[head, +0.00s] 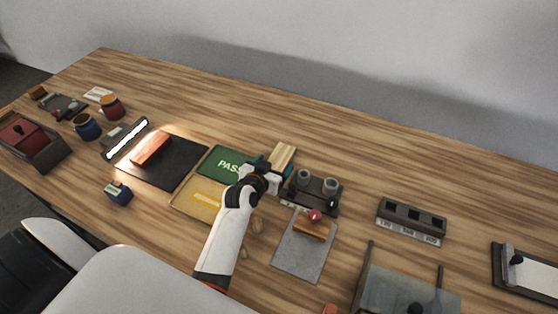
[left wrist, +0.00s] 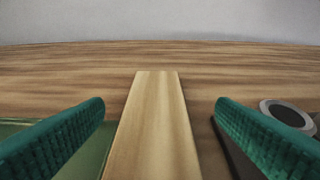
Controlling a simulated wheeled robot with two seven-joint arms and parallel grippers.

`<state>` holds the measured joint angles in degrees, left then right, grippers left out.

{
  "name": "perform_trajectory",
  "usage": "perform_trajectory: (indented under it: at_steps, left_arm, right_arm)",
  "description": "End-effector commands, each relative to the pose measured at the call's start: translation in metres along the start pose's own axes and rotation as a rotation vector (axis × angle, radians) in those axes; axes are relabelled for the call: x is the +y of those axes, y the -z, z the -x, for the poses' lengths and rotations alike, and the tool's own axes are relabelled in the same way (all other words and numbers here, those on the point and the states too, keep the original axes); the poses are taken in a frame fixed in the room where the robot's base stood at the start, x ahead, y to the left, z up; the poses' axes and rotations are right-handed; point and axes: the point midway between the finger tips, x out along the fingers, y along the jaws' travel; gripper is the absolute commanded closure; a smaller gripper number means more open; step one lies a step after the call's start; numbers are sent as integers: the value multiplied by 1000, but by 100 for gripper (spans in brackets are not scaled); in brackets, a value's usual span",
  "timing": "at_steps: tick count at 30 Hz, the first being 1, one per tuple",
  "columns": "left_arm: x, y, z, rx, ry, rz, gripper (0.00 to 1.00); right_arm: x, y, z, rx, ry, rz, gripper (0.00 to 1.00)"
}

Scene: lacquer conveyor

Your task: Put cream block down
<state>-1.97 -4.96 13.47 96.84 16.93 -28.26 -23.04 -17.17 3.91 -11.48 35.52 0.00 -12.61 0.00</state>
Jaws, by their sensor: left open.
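In the left wrist view the block (left wrist: 155,125) runs lengthwise between the fingers (left wrist: 160,125), with a visible gap on both sides. The gripper and wrist hide the block's near end in the head view, so I cannot tell whether it rests fully on the mat. My right gripper is not in view.
A dark holder with two round cups (head: 314,190) stands close right of the block. A yellow mat (head: 195,199) lies in front of the green one. A black mat with a red-orange block (head: 151,148) is to the left. The table behind is clear.

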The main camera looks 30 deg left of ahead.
Motion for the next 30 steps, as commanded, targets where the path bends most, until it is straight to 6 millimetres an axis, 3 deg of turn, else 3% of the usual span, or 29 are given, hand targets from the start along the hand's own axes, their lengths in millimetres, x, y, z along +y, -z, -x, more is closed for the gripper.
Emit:
perform_trajectory:
  at_steps: [12, 21, 23, 30]
  left_arm:
    - [5, 0, -48, 0, -1, -1, 20]
    - [5, 1, -52, 0, -1, -1, 20]
    - [5, 1, -52, 0, -1, -1, 27]
    - [5, 1, -52, 0, -1, -1, 66]
  right_arm:
    - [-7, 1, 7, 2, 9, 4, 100]
    - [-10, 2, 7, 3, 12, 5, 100]
    - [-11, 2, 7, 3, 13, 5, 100]
    - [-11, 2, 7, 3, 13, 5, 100]
